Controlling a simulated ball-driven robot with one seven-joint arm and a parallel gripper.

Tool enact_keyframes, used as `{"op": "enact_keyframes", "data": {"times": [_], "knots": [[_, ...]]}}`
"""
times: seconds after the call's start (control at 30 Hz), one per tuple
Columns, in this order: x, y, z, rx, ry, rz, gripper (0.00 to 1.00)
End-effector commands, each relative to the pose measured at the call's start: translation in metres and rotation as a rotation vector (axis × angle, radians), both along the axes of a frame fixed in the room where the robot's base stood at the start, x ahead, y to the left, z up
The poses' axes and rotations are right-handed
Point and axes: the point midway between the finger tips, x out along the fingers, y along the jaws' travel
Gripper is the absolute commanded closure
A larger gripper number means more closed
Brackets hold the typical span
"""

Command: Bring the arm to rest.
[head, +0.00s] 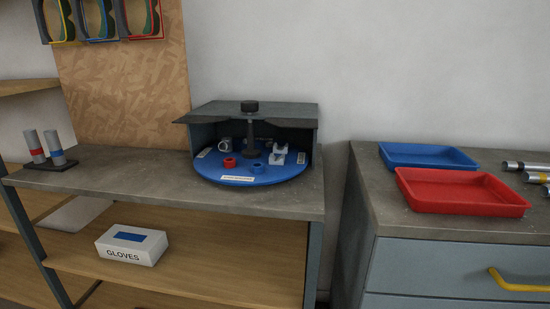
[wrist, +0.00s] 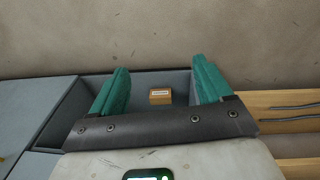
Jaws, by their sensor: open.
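My gripper (wrist: 160,88) shows in the wrist view with its two green fingers spread apart and nothing between them. Beyond the fingers is a grey open bin (wrist: 150,78) with a small tan block or box (wrist: 160,96) inside, seen between the fingers and apart from them. My arm and gripper do not show in the head view.
In the head view, a workbench (head: 110,180) carries a blue turntable (head: 210,173) under a grey hood (head: 285,112). A glove box (head: 130,245) lies on the shelf below. At right, a cabinet bears a blue tray (head: 430,155) and a red tray (head: 462,206).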

Motion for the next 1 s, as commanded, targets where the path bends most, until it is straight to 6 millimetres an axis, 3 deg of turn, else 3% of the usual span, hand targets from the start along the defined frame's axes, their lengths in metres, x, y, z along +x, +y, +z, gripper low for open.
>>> {"op": "enact_keyframes", "data": {"times": [0.17,0.2,0.47,0.8,1.0], "knots": [[-0.043,-0.002,0.009,0.065,-0.002,0.037,0.21],[-0.04,-0.002,0.023,0.065,-0.005,0.042,0.21],[-0.039,-0.002,0.068,0.063,-0.004,0.043,0.21],[-0.039,-0.002,0.152,0.062,-0.003,0.047,0.21],[-0.039,-0.002,0.176,0.062,-0.003,0.048,0.21]]}}
